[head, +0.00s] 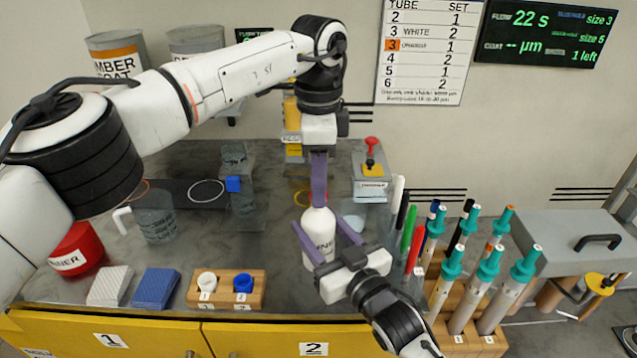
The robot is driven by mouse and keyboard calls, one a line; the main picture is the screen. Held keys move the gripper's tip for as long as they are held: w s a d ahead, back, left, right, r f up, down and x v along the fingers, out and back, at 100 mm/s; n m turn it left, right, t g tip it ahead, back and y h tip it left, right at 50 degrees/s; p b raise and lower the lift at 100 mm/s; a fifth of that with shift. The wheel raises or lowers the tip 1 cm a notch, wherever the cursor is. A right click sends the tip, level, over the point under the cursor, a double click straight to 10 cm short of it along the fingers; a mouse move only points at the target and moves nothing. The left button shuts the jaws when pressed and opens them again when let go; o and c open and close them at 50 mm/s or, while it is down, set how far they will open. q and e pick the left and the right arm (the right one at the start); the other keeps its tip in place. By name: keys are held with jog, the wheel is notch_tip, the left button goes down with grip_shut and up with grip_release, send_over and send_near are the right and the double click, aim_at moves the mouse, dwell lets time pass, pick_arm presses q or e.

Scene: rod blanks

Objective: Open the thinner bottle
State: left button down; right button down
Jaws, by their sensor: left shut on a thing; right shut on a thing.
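The thinner bottle (319,231) is white and stands upright on the grey bench, with part of its label showing the letters "NNER". My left gripper (319,203) comes down from above and is shut on the bottle's top. Its purple fingers hide the cap. My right gripper (327,236) reaches in from the front right and is shut on the bottle's body, one purple finger on each side.
A wooden block with white and blue caps (226,303) lies front left, beside a blue sponge (155,288). Several teal-topped tubes (492,262) stand in a wooden rack at the right.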

pick_arm(q)
jog(key=shift+r, duration=0.1)
dwell(0.3)
jog(key=shift+r, duration=1)
jog(key=shift+r, duration=2)
pick_arm(e)
jog(key=c, duration=0.7)
grip_release()
jog(key=shift+s, duration=0.1)
